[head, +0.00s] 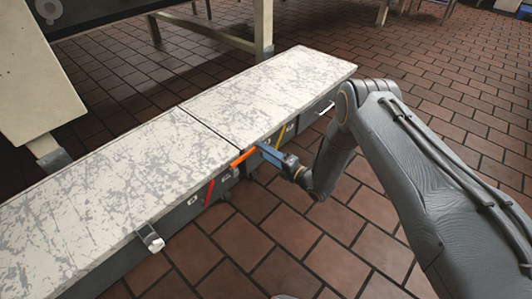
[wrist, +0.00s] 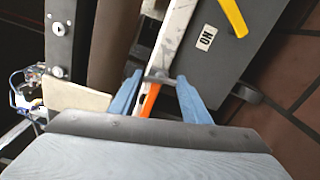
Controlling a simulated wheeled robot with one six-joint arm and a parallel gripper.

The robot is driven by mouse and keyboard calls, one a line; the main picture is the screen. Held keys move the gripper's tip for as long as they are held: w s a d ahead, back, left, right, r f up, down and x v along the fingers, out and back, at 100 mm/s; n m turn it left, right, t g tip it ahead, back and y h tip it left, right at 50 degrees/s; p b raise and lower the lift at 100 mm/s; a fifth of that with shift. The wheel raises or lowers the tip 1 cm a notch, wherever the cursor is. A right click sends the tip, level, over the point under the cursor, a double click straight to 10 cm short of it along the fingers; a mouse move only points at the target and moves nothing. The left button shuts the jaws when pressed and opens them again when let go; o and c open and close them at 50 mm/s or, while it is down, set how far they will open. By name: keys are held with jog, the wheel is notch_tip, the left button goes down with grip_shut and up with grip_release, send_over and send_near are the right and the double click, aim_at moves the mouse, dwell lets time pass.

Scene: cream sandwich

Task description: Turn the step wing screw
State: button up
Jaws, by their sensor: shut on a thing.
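The step (head: 285,85) is a long, low platform with a scratched white top and a dark grey front side. My gripper (head: 262,150) is at this front side, close to the seam between the two top panels. In the wrist view my gripper's two blue fingers (wrist: 160,80) stand apart, with a small grey metal bar between their tips. This bar looks like the wing screw (wrist: 160,79), and the fingers are shut on it. Its far parts are hidden. An orange strip (wrist: 149,100) shows between the fingers. In the head view my gripper hides the screw.
A yellow strip (wrist: 233,16) and a small label (wrist: 205,38) are on the grey panel. A red strip (head: 209,193) and a metal latch (head: 152,240) are on the step's front side. Brick-tiled floor (head: 440,120) is clear at the right. A cream machine frame (head: 25,85) stands at the left.

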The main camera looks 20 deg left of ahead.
jog(key=o, duration=1)
jog(key=shift+o, duration=0.2)
jog(key=p+v, duration=0.2)
jog(key=v, duration=0.5)
jog(key=shift+d, duration=0.4)
jog(key=shift+s, duration=0.15)
